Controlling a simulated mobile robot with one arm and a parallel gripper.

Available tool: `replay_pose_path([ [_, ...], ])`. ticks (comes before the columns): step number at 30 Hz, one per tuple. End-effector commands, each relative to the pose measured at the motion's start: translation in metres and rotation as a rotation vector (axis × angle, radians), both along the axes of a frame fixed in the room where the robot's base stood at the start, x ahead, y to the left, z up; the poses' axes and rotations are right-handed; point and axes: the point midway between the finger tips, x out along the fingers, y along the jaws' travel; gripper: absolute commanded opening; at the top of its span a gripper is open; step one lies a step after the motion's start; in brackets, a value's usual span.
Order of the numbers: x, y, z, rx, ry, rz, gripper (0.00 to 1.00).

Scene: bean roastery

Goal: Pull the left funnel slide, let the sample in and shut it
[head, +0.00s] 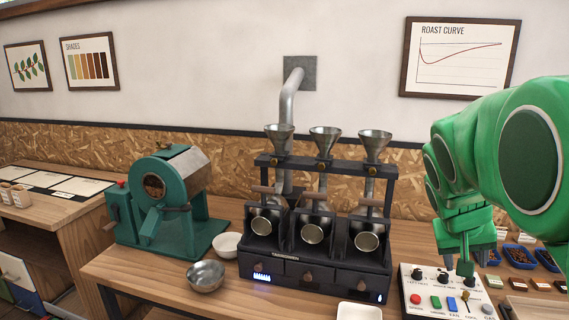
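A black sample roaster (316,268) with three drums stands at the middle of the bench. Three metal funnels sit in a dark rail above it. The left funnel (280,138) is upright, with a small brass knob (276,162) below its cone that looks like its slide. The slide's exact position is too small to tell, and I cannot see into the funnel. My gripper (466,262) points down at the right, over a control panel (432,313), well away from the left funnel. Its fingers are partly unclear, and I see nothing held in it.
A green roaster (160,205) stands at left, with a white bowl (226,244) and a metal bowl (206,275) beside it. A white dish (358,311) lies at the front edge. Blue trays of beans (519,254) are at right. A metal pipe (290,95) rises behind the funnels.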

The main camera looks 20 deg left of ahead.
Motion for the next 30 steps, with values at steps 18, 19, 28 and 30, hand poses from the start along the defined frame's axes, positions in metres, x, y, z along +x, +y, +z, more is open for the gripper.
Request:
replay_pose_path([
  [18,0.189,0.079,0.078,-0.12,-0.36,-0.079,0.52],
  [19,0.197,0.087,0.079,-0.122,-0.375,-0.076,0.52],
  [28,0.268,0.181,0.09,-0.095,-0.54,-0.025,0.52],
  [30,0.282,0.208,0.089,-0.079,-0.575,-0.005,0.52],
])
